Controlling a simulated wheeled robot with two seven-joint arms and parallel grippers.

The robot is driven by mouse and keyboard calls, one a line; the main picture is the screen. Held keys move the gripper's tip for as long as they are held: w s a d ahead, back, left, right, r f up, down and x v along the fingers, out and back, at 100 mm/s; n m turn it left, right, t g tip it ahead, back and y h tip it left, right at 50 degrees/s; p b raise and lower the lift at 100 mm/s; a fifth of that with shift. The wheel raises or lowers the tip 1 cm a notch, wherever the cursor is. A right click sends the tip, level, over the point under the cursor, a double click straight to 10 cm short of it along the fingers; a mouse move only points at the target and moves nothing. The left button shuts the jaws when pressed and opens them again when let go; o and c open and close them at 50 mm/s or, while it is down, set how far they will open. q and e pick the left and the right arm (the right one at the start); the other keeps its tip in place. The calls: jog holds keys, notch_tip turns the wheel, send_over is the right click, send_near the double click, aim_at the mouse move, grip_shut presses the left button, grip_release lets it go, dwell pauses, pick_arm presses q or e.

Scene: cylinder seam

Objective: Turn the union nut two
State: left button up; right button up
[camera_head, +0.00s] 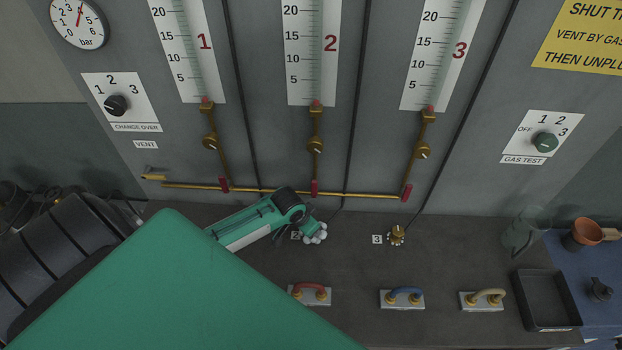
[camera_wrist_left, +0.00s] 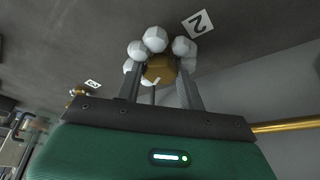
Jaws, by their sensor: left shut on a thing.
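Union nut two is a brass nut (camera_wrist_left: 158,69) beside the tag marked 2 (camera_wrist_left: 199,22), ringed by several white rounded lumps (camera_wrist_left: 154,39). My left gripper (camera_wrist_left: 160,84) has one finger on each side of the nut and is shut on it. In the head view my left gripper (camera_head: 310,232) reaches down to the bench there. The white lumps (camera_head: 318,236) show at its tip, but the gripper hides the nut itself. My right gripper is not in view.
Brass nut three (camera_head: 397,234), with small white bits at its base, stands to the right by its tag (camera_head: 377,239). Red (camera_head: 310,289), blue (camera_head: 402,294) and tan (camera_head: 486,296) hoses sit on plates in front. A black tray (camera_head: 546,325) and glass (camera_head: 521,236) stand right. A brass pipe (camera_head: 350,194) runs behind.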

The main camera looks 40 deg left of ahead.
pick_arm(q)
jog(key=m, duration=0.1)
jog(key=m+h, duration=0.1)
jog(key=m, duration=0.1)
jog(key=m+b, duration=0.1)
jog(key=m, duration=0.1)
jog(key=shift+w+a+g+h, duration=0.15)
jog(key=shift+a+g+h, duration=0.1)
jog(key=shift+g+h, duration=0.15)
dwell(0.3)
jog(key=o, duration=1)
jog(key=b+v, duration=0.4)
jog(key=v, duration=0.9)
jog(key=shift+r, duration=0.4)
